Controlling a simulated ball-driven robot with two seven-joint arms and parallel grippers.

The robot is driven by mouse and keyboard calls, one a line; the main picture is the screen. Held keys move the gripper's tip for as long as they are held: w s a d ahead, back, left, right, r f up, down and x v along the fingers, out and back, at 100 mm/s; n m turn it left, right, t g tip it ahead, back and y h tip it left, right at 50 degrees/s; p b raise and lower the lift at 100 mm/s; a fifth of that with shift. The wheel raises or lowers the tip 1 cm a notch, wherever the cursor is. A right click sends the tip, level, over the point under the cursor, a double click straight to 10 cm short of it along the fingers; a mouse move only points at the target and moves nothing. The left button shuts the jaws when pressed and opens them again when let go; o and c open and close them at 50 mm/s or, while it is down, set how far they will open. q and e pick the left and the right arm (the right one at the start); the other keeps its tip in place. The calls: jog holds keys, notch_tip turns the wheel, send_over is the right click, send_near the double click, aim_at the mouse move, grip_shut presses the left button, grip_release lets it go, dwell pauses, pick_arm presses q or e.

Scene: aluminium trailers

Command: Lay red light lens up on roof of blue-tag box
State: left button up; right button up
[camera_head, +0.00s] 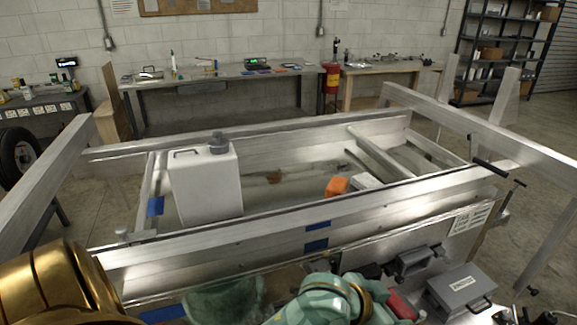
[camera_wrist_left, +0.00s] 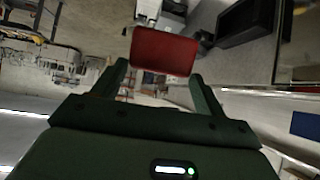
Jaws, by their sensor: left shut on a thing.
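My left gripper (camera_wrist_left: 160,74) is shut on the red light (camera_wrist_left: 164,52), a flat red rectangular block held crosswise between its fingertips. In the head view the red light (camera_head: 402,306) shows as a small red piece at the bottom, beside my green arm and partly hidden. I cannot tell which way its lens faces. I cannot make out for certain which box is the blue-tag box. My right gripper is not in view.
A white jug (camera_head: 205,185) and an orange block (camera_head: 337,186) are inside the frame. A crank handle (camera_head: 497,172) sticks out at right.

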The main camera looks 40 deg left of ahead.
pick_arm(q)
jog(key=w+r+m+g+p, duration=0.1)
jog(key=w+r, duration=0.1)
jog(key=w+r+m+g+p, duration=0.1)
jog(key=w+r, duration=0.1)
jog(key=r, duration=0.1)
jog(key=shift+w+g, duration=0.1)
jog(key=shift+g, duration=0.2)
jog(key=w+a+r+m+g+y+p, duration=0.2)
jog(key=w+a+r+m+g+p, duration=0.35)
jog(key=a+r, duration=0.7)
jog(key=a+f+m+t+y, duration=0.1)
jog(key=a+f+m+y, duration=0.25)
jog(key=a+m, duration=1.4)
jog(key=a+f+m+b, duration=0.1)
jog(key=f+b, duration=0.1)
jog(key=b, duration=0.1)
jog(key=f+m+t+b, duration=0.1)
jog(key=f+b, duration=0.2)
jog(key=a+f+m+b, duration=0.1)
jog(key=f+b, duration=0.2)
jog(key=shift+s+a+t+b, duration=0.1)
jog(key=shift+a+t+b, duration=0.2)
jog(key=shift+t+b, duration=0.05)
jog(key=shift+r, duration=0.1)
